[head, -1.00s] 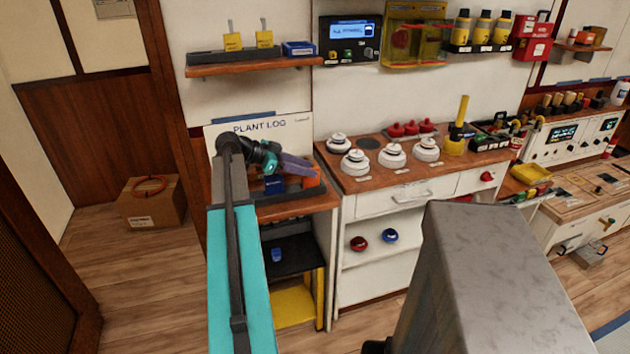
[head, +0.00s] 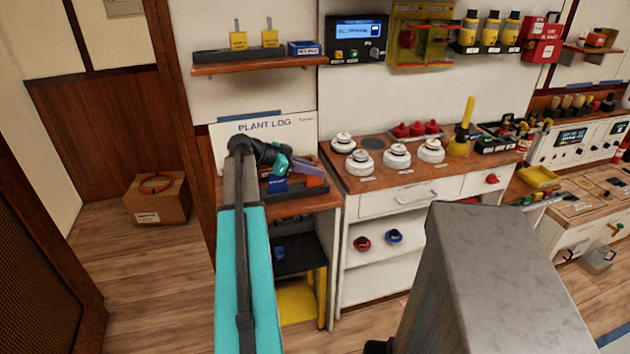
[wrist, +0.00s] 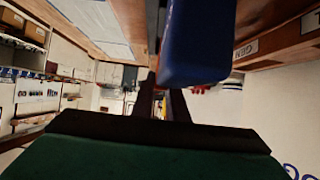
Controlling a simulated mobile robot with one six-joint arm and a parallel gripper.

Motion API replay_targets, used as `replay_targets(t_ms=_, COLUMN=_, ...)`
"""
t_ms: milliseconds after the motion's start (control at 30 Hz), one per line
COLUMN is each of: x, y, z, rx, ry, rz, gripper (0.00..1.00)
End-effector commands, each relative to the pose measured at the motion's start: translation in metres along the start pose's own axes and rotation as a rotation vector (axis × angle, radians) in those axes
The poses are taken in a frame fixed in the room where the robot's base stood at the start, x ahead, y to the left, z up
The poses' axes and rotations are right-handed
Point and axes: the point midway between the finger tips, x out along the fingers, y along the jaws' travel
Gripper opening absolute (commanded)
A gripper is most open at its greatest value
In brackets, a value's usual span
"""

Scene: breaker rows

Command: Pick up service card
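I cannot pick out the service card for certain. A blue card-like piece (head: 274,185) stands in a dark tray (head: 298,206) on the small desk under the PLANT LOG board, with an orange piece (head: 316,181) to its right. My gripper (head: 308,168) is just above these pieces and partly hides them. In the wrist view a blue block (wrist: 195,45) is close by, at the top centre, overlapping the finger ends. The two dark fingers (wrist: 158,98) stand apart with a gap between them. I see nothing clearly held.
The PLANT LOG board (head: 262,128) stands close behind my gripper. A shelf (head: 260,66) with yellow tags and a blue box hangs above. The white cabinet (head: 400,200) with several white knobs stands to the right. A cardboard box (head: 158,200) is on the floor at left.

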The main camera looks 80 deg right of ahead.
Motion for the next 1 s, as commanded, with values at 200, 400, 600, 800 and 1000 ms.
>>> replay_targets(t_ms=200, x=0.000, y=0.000, z=-0.001, rx=0.001, ry=0.000, rz=0.000, gripper=0.00)
replay_targets(t_ms=400, x=0.000, y=0.000, z=-0.002, rx=0.002, ry=0.001, rz=0.000, gripper=0.00)
replay_targets(t_ms=600, x=-0.003, y=0.000, z=-0.007, rx=0.003, ry=0.001, rz=0.001, gripper=0.00)
replay_targets(t_ms=800, x=-0.009, y=0.000, z=-0.020, rx=0.003, ry=0.001, rz=0.000, gripper=0.00)
replay_targets(t_ms=1000, x=-0.023, y=0.005, z=-0.028, rx=0.001, ry=0.000, rz=-0.001, gripper=0.00)
